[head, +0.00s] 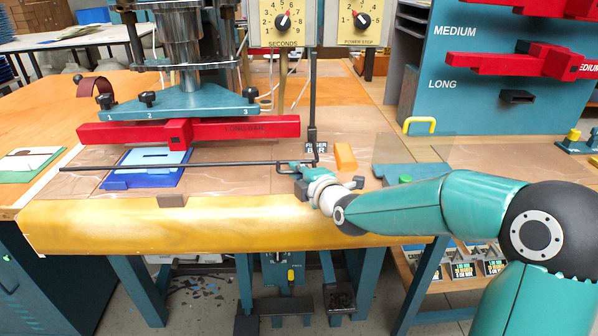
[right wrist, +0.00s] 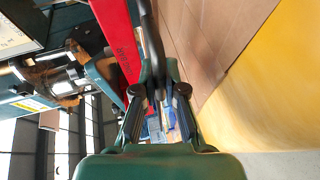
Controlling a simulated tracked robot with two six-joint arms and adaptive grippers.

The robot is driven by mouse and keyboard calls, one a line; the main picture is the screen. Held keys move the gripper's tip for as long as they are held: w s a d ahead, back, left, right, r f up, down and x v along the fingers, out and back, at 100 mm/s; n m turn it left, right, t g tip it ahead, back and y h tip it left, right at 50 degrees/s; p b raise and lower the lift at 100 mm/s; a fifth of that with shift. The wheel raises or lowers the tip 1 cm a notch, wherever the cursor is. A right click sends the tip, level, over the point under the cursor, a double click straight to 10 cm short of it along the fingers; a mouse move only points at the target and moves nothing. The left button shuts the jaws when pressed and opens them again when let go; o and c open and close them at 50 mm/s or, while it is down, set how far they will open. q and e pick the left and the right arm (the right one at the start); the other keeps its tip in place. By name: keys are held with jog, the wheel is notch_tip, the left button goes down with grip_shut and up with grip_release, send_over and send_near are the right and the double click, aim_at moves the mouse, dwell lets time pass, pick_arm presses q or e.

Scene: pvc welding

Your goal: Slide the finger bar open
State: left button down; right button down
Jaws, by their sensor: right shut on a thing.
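The finger bar (head: 180,165) is a long thin black rod. It runs across the front of the press, low over the worktop, and its right end meets an upright black rod by a small "BAR" sign. My right gripper (head: 288,168) is shut on the bar near that right end. In the right wrist view, the dark bar (right wrist: 149,35) runs down between the two fingers of the gripper (right wrist: 158,90). The exact contact is partly hidden by the fingers. My left gripper is in neither view.
A red long bar die (head: 240,129) is mounted under the teal press plate (head: 180,103), behind the finger bar. A blue fixture (head: 150,170) lies beneath the bar. An orange block (head: 345,157) stands just right of my gripper.

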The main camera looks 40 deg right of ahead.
notch_tip(320, 180, up, 18)
jog(key=p, duration=1.2)
jog(key=shift+r+p, duration=0.2)
jog(key=shift+p, duration=0.1)
jog(key=c, duration=1.2)
grip_release()
jog(key=shift+f, duration=0.1)
jog(key=shift+s, duration=0.1)
jog(key=v, duration=1.2)
jog(key=shift+f, duration=0.1)
